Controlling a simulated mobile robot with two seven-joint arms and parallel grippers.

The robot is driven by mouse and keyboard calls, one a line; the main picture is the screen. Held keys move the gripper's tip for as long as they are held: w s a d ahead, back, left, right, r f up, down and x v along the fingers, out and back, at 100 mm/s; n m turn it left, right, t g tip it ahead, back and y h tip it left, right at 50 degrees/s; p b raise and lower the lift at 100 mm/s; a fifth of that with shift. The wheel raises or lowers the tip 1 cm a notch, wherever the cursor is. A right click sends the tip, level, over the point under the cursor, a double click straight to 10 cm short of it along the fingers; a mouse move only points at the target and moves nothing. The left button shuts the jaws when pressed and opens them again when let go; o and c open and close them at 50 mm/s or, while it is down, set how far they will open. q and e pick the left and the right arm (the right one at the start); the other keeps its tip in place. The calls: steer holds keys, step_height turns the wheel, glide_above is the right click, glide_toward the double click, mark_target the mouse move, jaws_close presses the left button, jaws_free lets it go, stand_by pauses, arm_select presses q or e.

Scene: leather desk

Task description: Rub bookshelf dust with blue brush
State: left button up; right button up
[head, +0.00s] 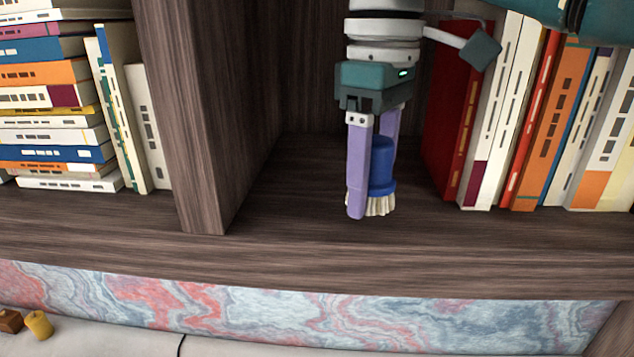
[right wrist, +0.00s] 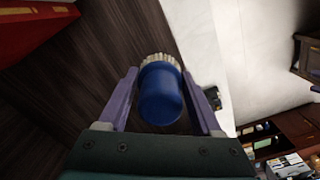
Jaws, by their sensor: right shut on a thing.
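The blue brush (head: 382,166) has a blue handle and pale bristles that point down. My right gripper (head: 368,208) is shut on it, with the purple fingers on either side of the handle. The brush is upright over the dark wooden shelf (head: 290,190), with its bristles at or just above the board; I cannot tell if they touch. In the right wrist view the blue brush (right wrist: 161,92) sits between the fingers of my right gripper (right wrist: 160,85). No dust can be made out on the shelf. My left gripper is not in view.
A red book (head: 447,125) and several other upright books stand close to the right of the gripper. A vertical wooden divider (head: 190,110) stands to the left, with stacked books (head: 50,100) beyond it. The shelf board between divider and red book is clear.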

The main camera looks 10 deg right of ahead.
mark_target(375, 138)
steer(key=shift+r, duration=2.6)
